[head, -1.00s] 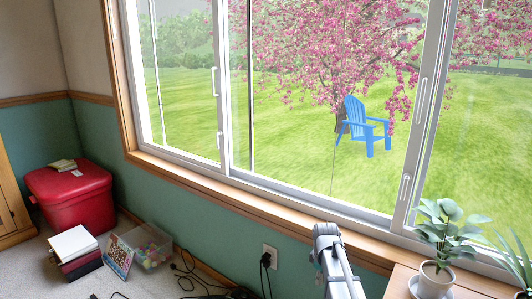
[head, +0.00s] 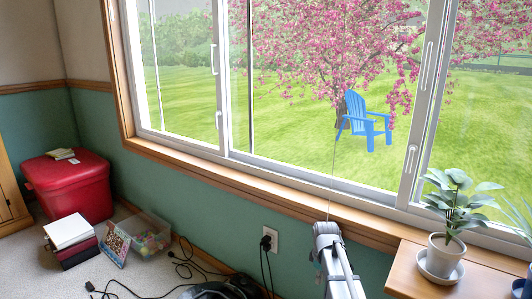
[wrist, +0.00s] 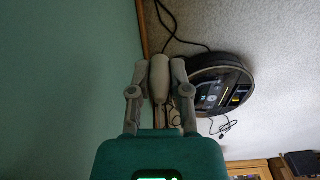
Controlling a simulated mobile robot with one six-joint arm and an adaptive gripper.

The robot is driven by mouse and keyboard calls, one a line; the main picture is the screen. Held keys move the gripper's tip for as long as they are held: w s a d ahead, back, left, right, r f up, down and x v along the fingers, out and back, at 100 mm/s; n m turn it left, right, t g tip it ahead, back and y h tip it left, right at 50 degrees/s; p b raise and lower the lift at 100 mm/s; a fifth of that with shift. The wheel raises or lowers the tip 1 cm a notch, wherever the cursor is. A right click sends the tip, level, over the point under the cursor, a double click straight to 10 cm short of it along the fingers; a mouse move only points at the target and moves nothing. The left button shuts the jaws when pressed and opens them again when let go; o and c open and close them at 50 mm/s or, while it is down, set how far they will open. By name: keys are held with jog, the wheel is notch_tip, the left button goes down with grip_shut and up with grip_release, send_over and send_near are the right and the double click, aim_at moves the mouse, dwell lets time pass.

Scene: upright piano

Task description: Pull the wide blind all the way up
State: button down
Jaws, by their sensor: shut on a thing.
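The blind itself does not show in either view; the top of the wide window (head: 310,195) is cut off. A thin pull cord (head: 332,165) hangs down in front of the glass and drops behind my arm in the head view. In the wrist view my gripper (wrist: 160,72) is shut on a pale, rounded cord handle (wrist: 160,78), which sits upright between the two fingers. The gripper is low beside the green wall, above the floor. In the head view my arm hides it.
A wooden stand (head: 415,270) with a potted plant (head: 447,250) is at right. A robot vacuum (wrist: 220,85) lies on the carpet near the wall, with cables by the outlet (head: 270,239). A red box (head: 66,185), books (head: 70,238) and a clear bin (head: 148,238) are at left.

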jog(key=shift+w+d+f, duration=0.1)
jog(key=shift+w+f, duration=0.1)
jog(key=shift+f, duration=0.1)
notch_tip(320, 180, down, 2)
jog(key=shift+f+b, duration=0.15)
jog(key=shift+b, duration=1)
jog(key=shift+c, duration=2.1)
grip_release()
jog(key=shift+s, duration=0.1)
notch_tip(320, 180, up, 5)
jog(key=p, duration=0.5)
